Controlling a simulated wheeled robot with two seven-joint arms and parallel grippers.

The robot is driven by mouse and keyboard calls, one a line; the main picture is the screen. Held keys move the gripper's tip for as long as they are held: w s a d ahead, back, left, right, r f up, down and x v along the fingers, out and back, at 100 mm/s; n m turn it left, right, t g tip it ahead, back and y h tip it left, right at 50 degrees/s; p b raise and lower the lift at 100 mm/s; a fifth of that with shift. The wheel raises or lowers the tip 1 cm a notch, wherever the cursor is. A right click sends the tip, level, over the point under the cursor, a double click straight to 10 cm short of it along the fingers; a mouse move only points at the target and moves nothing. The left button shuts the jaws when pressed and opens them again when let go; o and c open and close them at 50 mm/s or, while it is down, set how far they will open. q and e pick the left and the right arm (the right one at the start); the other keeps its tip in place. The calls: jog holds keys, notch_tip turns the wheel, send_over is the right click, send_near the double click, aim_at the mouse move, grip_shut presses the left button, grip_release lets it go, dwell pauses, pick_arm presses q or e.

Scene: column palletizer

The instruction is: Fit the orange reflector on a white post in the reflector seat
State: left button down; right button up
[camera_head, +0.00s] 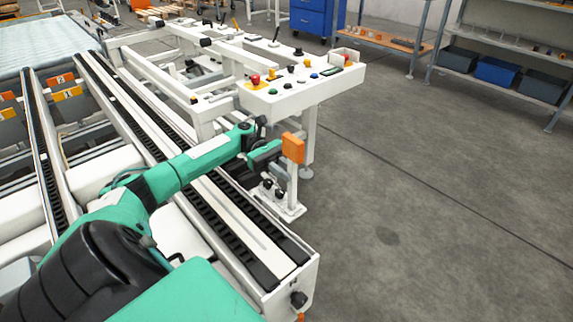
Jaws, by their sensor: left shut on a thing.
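The orange reflector (292,149) is a small upright block in the middle of the camera_head view. It shows directly above the white post (293,186), which rises from a small foot plate at the conveyor's right side. My left gripper (280,147) comes in from the left and is shut on the reflector; its fingers are mostly hidden behind it. The reflector seat cannot be made out, and I cannot tell whether the reflector touches the post or is in front of it. My right gripper is not in view.
A white control panel (292,92) with coloured buttons stands just behind the reflector. The conveyor rails (240,222) run under my left arm. A blue cabinet (312,17) and a shelf with bins (497,72) stand at the back. The grey floor on the right is clear.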

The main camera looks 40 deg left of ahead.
pick_arm(q)
jog(key=c, duration=1.3)
grip_release()
jog(key=shift+f, duration=0.15)
jog(key=shift+o, duration=0.2)
jog(key=a, duration=0.2)
jog(key=a+b, duration=0.1)
jog(key=a, duration=0.2)
jog(key=a+b, duration=0.1)
jog(key=a, duration=0.2)
jog(key=shift+w+a, duration=0.1)
jog(key=shift+w, duration=0.3)
jog(key=shift+w+a+r+b, duration=0.15)
jog(key=shift+a+b, duration=1.25)
jog(key=shift+b, duration=2.5)
jog(key=shift+w+a+r+b, duration=0.15)
jog(key=shift+a+b, duration=1.2)
jog(key=shift+b, duration=2.55)
jog(key=shift+s+r, duration=0.1)
